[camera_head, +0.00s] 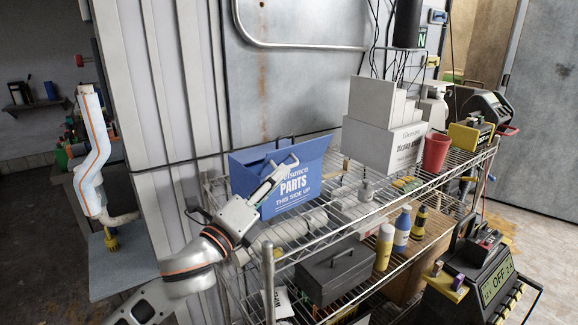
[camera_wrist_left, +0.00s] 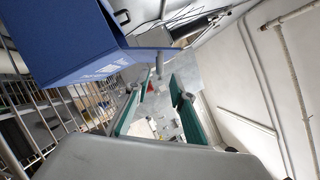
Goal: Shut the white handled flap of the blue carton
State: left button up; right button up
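The blue carton (camera_head: 280,182) stands on the wire shelf against the pale wall, its printed side towards me. Contact with the carton cannot be told. My right gripper is not in view.
White boxes (camera_head: 384,125) and a red cup (camera_head: 435,153) stand right of the carton on the wire shelf (camera_head: 335,232). Below are a dark toolbox (camera_head: 335,270) and several bottles (camera_head: 402,228). A metal post (camera_head: 268,285) rises near my left arm.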

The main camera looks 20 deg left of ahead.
pick_arm(q)
jog(key=x, duration=0.5)
jog(key=shift+f, duration=0.1)
grip_shut()
